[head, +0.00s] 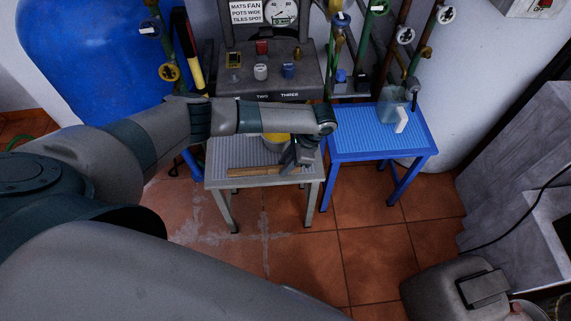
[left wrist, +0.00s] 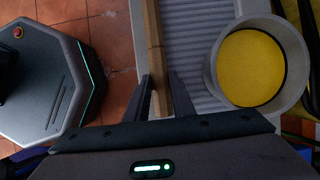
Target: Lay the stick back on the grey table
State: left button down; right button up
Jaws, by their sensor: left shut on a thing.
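The wooden stick (head: 250,172) lies level along the front part of the grey table (head: 222,152); I cannot tell whether it touches the top or is just above it. My left gripper (head: 288,166) is shut on the stick near its right end. In the left wrist view the stick (left wrist: 153,40) runs between the two fingers (left wrist: 160,98), along the edge of the ribbed grey tabletop (left wrist: 195,45). My right gripper is not in view.
A tin of yellow paint (head: 274,143) stands on the grey table behind my gripper, and shows close beside it in the left wrist view (left wrist: 250,68). A blue table (head: 375,143) with a clear jug (head: 390,107) stands to the right. A control panel (head: 262,85) is behind.

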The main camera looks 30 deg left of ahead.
pick_arm(q)
jog(key=shift+f, duration=0.1)
jog(key=c, duration=1.5)
grip_release()
jog(key=v, duration=1.2)
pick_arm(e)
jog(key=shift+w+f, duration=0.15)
